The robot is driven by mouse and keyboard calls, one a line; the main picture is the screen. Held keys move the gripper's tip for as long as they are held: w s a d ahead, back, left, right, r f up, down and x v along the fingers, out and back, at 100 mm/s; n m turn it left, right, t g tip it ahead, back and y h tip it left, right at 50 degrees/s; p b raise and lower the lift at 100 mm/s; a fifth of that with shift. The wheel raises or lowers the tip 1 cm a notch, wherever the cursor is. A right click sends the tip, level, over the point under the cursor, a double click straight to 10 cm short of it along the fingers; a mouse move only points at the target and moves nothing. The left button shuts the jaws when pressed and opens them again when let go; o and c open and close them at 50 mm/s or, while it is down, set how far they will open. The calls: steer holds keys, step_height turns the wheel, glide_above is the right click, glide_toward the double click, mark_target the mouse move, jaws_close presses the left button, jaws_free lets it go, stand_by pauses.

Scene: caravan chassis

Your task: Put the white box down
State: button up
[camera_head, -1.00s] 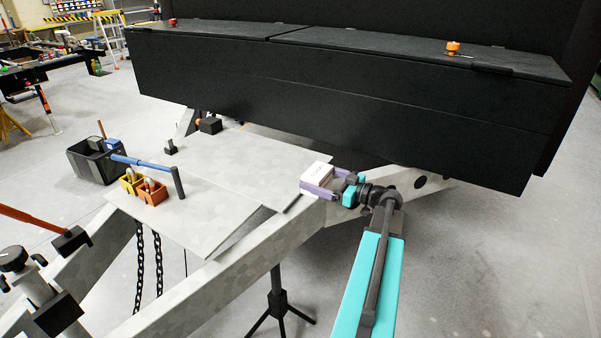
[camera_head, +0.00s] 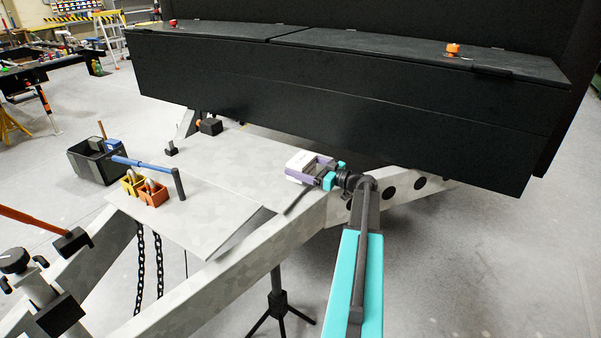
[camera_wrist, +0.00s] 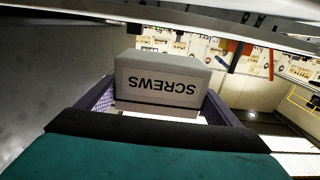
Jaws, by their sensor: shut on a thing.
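The white box (camera_head: 301,160) is between the purple fingers of my gripper (camera_head: 306,168), above the right part of the flat grey plate (camera_head: 225,165) on the chassis frame. My gripper is shut on it. In the wrist view the white box (camera_wrist: 160,84) shows the word SCREWS upside down, with a finger of my gripper (camera_wrist: 165,105) on each side. I cannot tell whether the box touches the plate.
The black caravan front (camera_head: 330,95) rises behind the plate. The plate's middle is clear.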

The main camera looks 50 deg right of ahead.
steer(key=shift+w+d, duration=0.25)
steer(key=shift+w, duration=0.4)
steer(key=shift+f, duration=1.8)
steer(key=shift+f, duration=0.1)
steer(key=o, duration=1.2)
steer(key=shift+c, duration=0.2)
steer(key=shift+s, duration=0.25)
steer(key=v, duration=1.1)
steer(key=shift+s+b, duration=0.3)
steer(key=shift+b, duration=0.1)
